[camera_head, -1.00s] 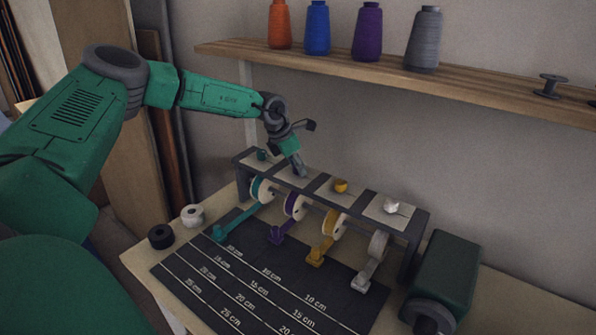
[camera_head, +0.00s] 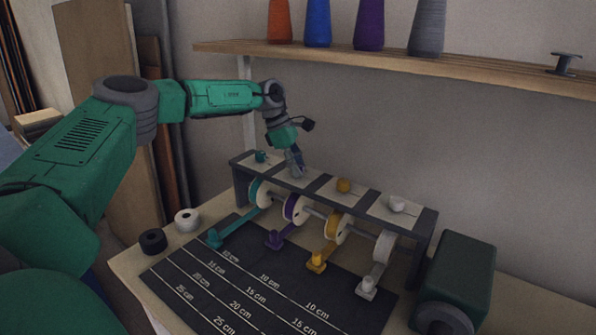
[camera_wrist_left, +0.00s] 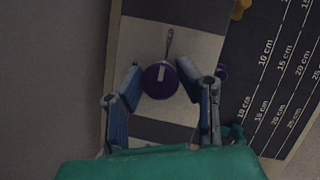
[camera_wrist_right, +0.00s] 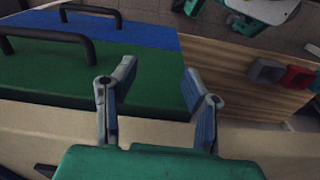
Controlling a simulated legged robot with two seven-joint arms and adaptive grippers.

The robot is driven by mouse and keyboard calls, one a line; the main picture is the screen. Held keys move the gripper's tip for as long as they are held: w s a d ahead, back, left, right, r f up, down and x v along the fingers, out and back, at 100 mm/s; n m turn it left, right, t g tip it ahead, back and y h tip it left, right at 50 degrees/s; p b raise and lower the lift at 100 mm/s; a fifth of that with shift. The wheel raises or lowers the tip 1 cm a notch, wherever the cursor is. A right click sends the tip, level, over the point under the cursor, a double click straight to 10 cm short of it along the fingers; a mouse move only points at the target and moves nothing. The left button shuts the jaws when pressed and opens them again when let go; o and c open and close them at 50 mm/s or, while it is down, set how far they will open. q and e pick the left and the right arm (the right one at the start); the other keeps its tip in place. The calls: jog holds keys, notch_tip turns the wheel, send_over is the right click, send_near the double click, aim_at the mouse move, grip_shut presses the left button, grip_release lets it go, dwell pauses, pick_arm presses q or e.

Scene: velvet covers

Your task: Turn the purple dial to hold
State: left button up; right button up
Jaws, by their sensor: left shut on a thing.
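The purple dial (camera_wrist_left: 160,79) sits on a pale plate (camera_wrist_left: 196,50) in the left wrist view, with a light mark on its top and a dark line on the plate beyond it. My left gripper (camera_wrist_left: 160,80) is shut on the dial, one finger on each side. In the head view my left gripper (camera_head: 296,172) reaches down onto the rack top (camera_head: 314,187) and hides the dial. The purple ribbon spool (camera_head: 295,208) hangs below it. My right gripper (camera_wrist_right: 158,80) is open and empty in the right wrist view.
Teal (camera_head: 261,156), yellow (camera_head: 344,185) and white (camera_head: 397,204) dials share the rack. A dark measuring mat (camera_head: 215,285) lies in front. A green box (camera_head: 456,268) stands at the right. A shelf (camera_head: 400,72) with thread cones runs above. Handled green and blue surfaces lie near my right gripper.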

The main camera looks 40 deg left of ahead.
pick_arm(q)
jog(key=shift+f, duration=0.2)
dwell(0.3)
jog(key=o, duration=1.1)
jog(key=shift+o, duration=0.2)
jog(key=shift+w+f, duration=0.1)
jog(key=shift+w, duration=0.05)
jog(key=shift+a, duration=0.1)
jog(key=v, duration=0.5)
jog(key=shift+a, duration=0.3)
send_over(252, 168)
jog(key=shift+w+d+f, duration=0.1)
jog(key=shift+w+d, duration=0.15)
jog(key=shift+d, duration=0.1)
jog(key=shift+s+a, duration=0.25)
jog(key=shift+a, duration=0.15)
jog(key=shift+d, duration=0.1)
